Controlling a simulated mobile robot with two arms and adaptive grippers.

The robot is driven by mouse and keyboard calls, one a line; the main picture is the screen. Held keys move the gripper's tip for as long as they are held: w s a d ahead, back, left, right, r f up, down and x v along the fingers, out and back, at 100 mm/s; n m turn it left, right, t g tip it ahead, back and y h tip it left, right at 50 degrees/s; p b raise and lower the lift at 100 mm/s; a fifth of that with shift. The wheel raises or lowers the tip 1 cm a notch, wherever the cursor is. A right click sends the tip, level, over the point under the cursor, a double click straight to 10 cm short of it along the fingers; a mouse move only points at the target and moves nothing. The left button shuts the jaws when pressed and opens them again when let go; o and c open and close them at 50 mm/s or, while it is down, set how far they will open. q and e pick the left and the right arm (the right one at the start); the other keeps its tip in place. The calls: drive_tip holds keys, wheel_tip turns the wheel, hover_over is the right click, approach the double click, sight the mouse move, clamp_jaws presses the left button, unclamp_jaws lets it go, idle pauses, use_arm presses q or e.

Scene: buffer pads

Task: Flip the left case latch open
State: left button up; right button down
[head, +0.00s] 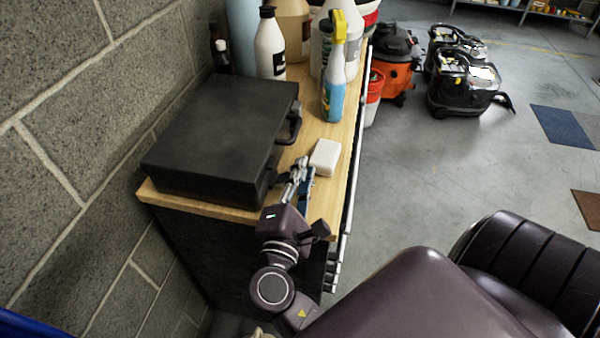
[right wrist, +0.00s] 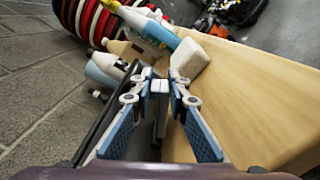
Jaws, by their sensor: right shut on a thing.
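A closed black case (head: 215,135) lies flat on the wooden bench, its handle (head: 296,122) on the side facing right. My right gripper (head: 299,168) is at that side of the case, near its front corner, where the left latch is. The gripper hides the latch in the head view. In the right wrist view the two blue-padded fingers (right wrist: 165,82) are close together with a small grey piece between them, which appears to be the latch. Whether the latch is raised cannot be told. My left gripper is not in view.
A white block (head: 325,157) lies on the bench (head: 333,195) just beside my right gripper. A blue spray bottle (head: 334,75) and several other bottles stand behind. A stone wall (head: 75,90) borders the case on the left. The bench's right edge is close.

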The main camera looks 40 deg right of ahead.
sight(303, 180)
drive_tip(key=shift+f+m, duration=0.15)
drive_tip(key=shift+m, duration=0.15)
drive_tip(key=c, duration=1.8)
unclamp_jaws()
drive_tip(key=shift+s, duration=0.1)
drive_tip(key=shift+c, duration=0.2)
drive_tip(key=v, duration=0.7)
drive_tip(key=shift+s+a, duration=0.15)
drive_tip(key=shift+a, duration=0.05)
